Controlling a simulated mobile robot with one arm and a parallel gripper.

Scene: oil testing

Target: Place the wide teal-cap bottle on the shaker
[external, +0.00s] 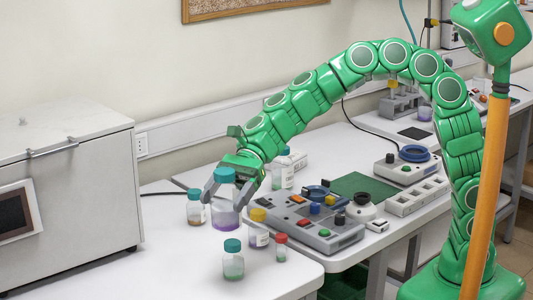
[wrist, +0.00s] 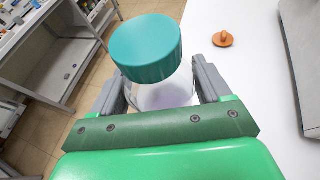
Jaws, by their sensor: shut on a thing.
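The wide teal-cap bottle (external: 225,214), with purple liquid in it, is between the fingers of my gripper (external: 227,193) near the front of the left table. My gripper is shut on the clear body below the cap. In the wrist view the teal cap (wrist: 146,48) is tilted toward the upper left, and grey fingers flank the bottle. I cannot tell whether its base touches the table. Which device is the shaker is not certain; a grey unit with a blue ring (external: 414,153) stands at the right, and a larger grey panel device (external: 300,222) with coloured knobs is nearer.
Small bottles stand close around: a teal-capped one (external: 195,209) at left, a yellow-capped one (external: 259,231), a red-capped one (external: 281,249) and a green-filled one (external: 233,262). A taller bottle (external: 284,172) is behind. A grey oven-like box (external: 70,190) fills the left.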

